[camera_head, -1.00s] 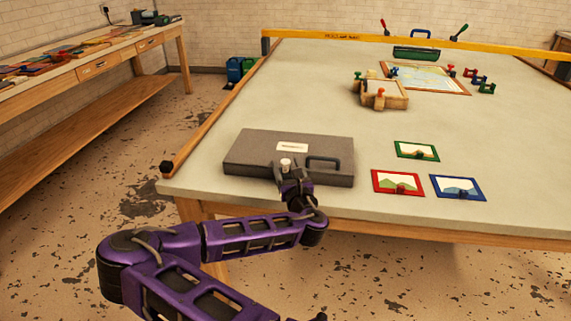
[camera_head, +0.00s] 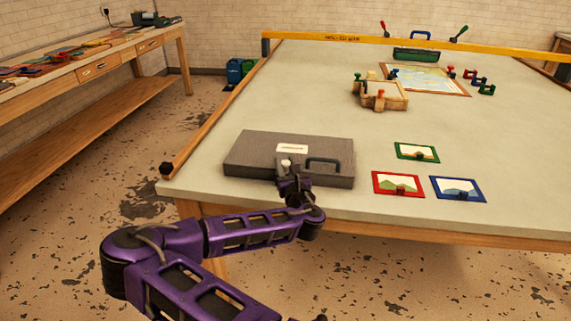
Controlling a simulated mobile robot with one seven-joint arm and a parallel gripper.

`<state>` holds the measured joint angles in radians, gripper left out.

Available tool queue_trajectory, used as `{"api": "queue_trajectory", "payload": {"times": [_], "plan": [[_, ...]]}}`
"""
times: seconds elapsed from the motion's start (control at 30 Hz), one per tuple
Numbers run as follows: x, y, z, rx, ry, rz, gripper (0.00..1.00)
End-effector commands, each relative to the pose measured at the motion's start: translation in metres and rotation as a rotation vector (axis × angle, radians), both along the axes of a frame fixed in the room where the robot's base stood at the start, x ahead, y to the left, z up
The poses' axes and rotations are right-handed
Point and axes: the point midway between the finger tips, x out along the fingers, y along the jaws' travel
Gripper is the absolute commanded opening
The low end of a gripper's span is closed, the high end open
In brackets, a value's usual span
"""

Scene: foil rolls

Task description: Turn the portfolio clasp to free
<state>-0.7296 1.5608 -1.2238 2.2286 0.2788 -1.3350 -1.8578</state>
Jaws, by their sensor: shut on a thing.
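The portfolio (camera_head: 255,152) is a flat dark grey case with a pale label (camera_head: 292,149) and a dark handle (camera_head: 322,161). It lies shut near the front left corner of the table. My gripper (camera_head: 287,168) is at the middle of its front edge, just left of the handle. A small pale knob, which looks like the clasp (camera_head: 285,163), shows at the fingertips. My gripper is shut on it. The fingers and wrist hide the clasp's lower part, and its exact angle cannot be told.
Three small framed pictures, green (camera_head: 416,151), red (camera_head: 397,184) and blue (camera_head: 458,188), lie to the right of the portfolio. A wooden block with coloured knobs (camera_head: 383,98) and a framed map (camera_head: 430,78) lie farther back. The table's middle (camera_head: 300,95) is clear.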

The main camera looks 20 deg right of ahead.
Motion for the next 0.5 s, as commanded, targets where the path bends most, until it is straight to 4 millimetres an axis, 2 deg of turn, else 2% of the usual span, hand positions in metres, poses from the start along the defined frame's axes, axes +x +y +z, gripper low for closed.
{"api": "queue_trajectory", "payload": {"times": [0.27, 0.5], "plan": [[0.0001, 0.0011, -0.0008, 0.000, 0.000, -0.034, 0.00], [0.0008, 0.0032, -0.0015, 0.000, 0.001, -0.158, 0.00]]}}
